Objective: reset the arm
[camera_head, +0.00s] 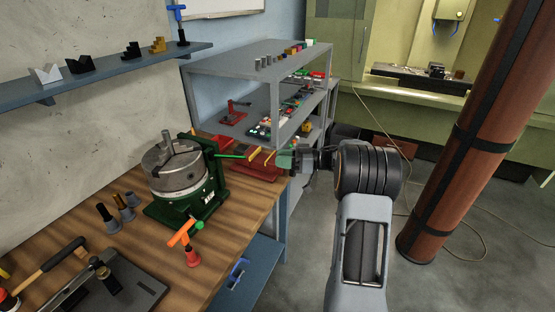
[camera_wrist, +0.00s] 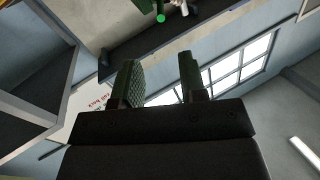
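My gripper (camera_head: 283,160) is at the end of my arm, to the right of the bench and in front of the grey shelf unit. It points left toward the bench. In the wrist view its two dark green ribbed fingers (camera_wrist: 158,72) stand apart with nothing between them. Only background shows beyond: wall, a window and part of a shelf. In the head view a red tool with yellow bars (camera_head: 262,170) lies on the bench close to the fingertips. I cannot tell whether they touch.
A green rotary chuck (camera_head: 175,170) stands on the wooden bench (camera_head: 120,250), left of my gripper. The grey shelf unit (camera_head: 229,76) holds several small parts behind. A brown column (camera_head: 465,150) rises at the right. Open floor (camera_head: 435,275) lies right of my arm.

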